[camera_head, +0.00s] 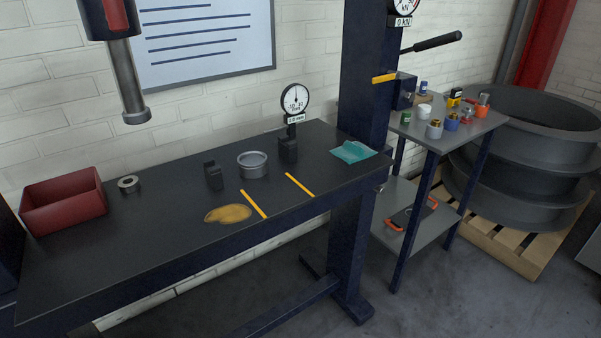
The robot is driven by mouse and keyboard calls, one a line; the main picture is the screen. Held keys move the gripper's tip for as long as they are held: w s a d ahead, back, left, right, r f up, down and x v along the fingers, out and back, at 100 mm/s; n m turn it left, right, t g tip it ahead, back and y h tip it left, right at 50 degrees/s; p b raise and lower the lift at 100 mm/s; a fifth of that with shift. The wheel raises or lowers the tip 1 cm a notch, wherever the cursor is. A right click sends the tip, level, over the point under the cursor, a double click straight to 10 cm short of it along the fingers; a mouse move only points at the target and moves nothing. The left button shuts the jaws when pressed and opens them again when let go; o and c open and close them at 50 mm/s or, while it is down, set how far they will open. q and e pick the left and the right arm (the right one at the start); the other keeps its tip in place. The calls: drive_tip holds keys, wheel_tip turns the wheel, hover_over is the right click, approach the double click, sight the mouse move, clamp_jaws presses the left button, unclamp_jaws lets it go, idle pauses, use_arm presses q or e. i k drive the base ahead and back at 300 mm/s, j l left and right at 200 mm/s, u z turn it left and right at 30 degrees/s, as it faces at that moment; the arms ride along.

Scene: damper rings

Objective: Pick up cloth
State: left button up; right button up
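A teal cloth (352,152) lies crumpled on the dark workbench (120,262), near its right end and close to the blue column. Nothing covers it in the head view. Neither of my grippers shows in this view.
A yellow-brown puddle (228,213) lies on the bench near yellow stripes. A grey ring (252,170), dark blocks, a dial gauge (295,100) and a red bin (63,202) stand there. A press ram (130,90) hangs above. A side cart (455,135) holds several small items.

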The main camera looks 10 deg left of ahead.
sight(351, 152)
drive_tip(key=i+j+z, duration=0.15)
drive_tip(key=z, duration=0.25)
drive_tip(key=i+j+z, duration=0.25)
drive_tip(key=z, duration=0.2)
